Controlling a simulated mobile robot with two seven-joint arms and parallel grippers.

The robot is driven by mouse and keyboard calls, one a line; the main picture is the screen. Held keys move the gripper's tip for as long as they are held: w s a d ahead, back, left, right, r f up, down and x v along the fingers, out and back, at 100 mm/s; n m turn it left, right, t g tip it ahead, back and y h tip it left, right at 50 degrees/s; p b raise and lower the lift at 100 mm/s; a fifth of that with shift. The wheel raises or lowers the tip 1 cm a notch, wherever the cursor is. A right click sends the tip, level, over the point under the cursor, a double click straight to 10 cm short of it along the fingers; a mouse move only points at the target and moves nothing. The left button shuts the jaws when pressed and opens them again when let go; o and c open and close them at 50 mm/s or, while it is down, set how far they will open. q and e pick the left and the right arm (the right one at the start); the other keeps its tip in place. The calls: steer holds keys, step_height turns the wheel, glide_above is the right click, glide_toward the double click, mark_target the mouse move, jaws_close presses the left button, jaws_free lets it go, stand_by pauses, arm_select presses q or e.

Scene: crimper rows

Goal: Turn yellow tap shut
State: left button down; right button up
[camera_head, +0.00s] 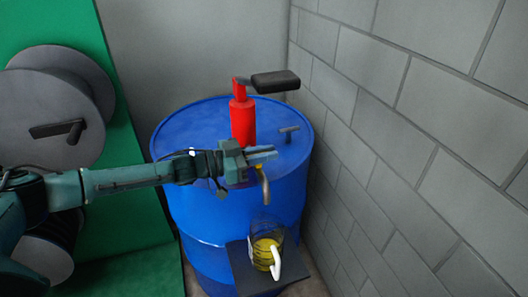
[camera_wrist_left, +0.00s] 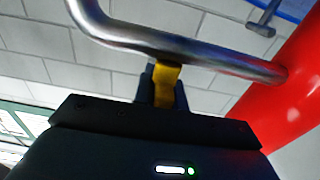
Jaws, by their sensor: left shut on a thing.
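The yellow tap (camera_wrist_left: 167,73) shows in the left wrist view as a small yellow lever at a curved metal spout pipe (camera_wrist_left: 205,52). My left gripper (camera_wrist_left: 165,88) is shut on it, with a dark finger on each side. I cannot tell whether liquid is running. My right gripper is in neither view.
The pump stands on a blue drum (camera_head: 200,205) and has a black handle (camera_head: 275,82). The jug stands on a dark shelf (camera_head: 240,262) at the drum's front. A grey block wall (camera_head: 410,130) is close on the right. Reels (camera_head: 55,110) on a green rack are at the left.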

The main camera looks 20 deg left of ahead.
arm_select(q)
steer(key=shift+r, duration=0.1)
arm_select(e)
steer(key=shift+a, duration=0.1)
arm_select(q)
steer(key=c, duration=1.4)
jaws_free()
steer(key=shift+d, duration=0.1)
steer(key=shift+c, duration=0.2)
steer(key=shift+s+a, duration=0.15)
steer(key=shift+a, duration=0.25)
steer(key=b+v, duration=0.1)
steer(key=v, duration=1.1)
steer(key=shift+s, duration=0.15)
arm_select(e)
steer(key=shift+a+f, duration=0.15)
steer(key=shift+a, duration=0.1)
arm_select(q)
steer(key=shift+a, duration=0.15)
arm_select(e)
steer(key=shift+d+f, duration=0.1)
